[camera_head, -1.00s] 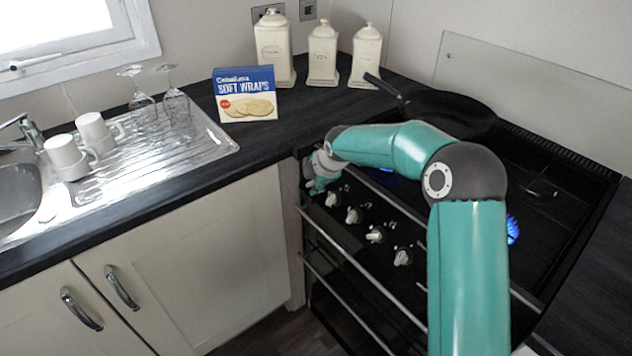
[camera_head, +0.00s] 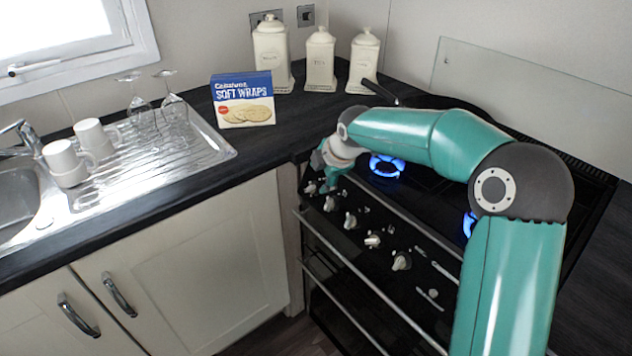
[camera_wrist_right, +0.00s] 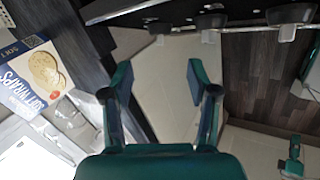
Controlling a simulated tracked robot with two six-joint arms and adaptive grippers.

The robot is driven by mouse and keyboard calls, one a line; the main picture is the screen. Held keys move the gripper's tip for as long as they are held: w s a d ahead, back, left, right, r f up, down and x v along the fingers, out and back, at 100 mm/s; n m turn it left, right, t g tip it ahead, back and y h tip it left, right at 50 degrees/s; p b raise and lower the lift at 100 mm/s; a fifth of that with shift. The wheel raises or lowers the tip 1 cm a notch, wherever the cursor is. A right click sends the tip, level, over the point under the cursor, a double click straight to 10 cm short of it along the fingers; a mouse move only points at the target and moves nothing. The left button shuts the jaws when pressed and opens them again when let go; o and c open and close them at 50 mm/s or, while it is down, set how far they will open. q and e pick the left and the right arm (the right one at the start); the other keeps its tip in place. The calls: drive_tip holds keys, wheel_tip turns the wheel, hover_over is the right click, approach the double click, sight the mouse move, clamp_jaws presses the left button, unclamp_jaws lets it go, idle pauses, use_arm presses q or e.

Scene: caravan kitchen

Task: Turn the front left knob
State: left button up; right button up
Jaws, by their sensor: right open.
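The black stove's front panel carries a row of pale knobs, among them one by my gripper (camera_head: 310,188), one just right of it (camera_head: 329,203), a middle one (camera_head: 350,220) and one further right (camera_head: 401,261). My right gripper (camera_head: 325,178) is at the far left end of this row, partly hiding that end; I cannot tell whether it touches a knob. In the right wrist view its two fingers (camera_wrist_right: 158,75) are apart with nothing between them, and knobs (camera_wrist_right: 211,20) show at the top, beyond the fingertips. My left gripper is not visible.
Blue flames burn on a front burner (camera_head: 387,166) and another (camera_head: 470,223), close to my right arm. A metal rail (camera_head: 395,205) runs along the stove edge. A pan (camera_head: 450,105) is at the back. A soft wraps box (camera_head: 243,100) stands on the counter to the left.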

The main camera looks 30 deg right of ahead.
drive_tip(key=shift+v, duration=1.5)
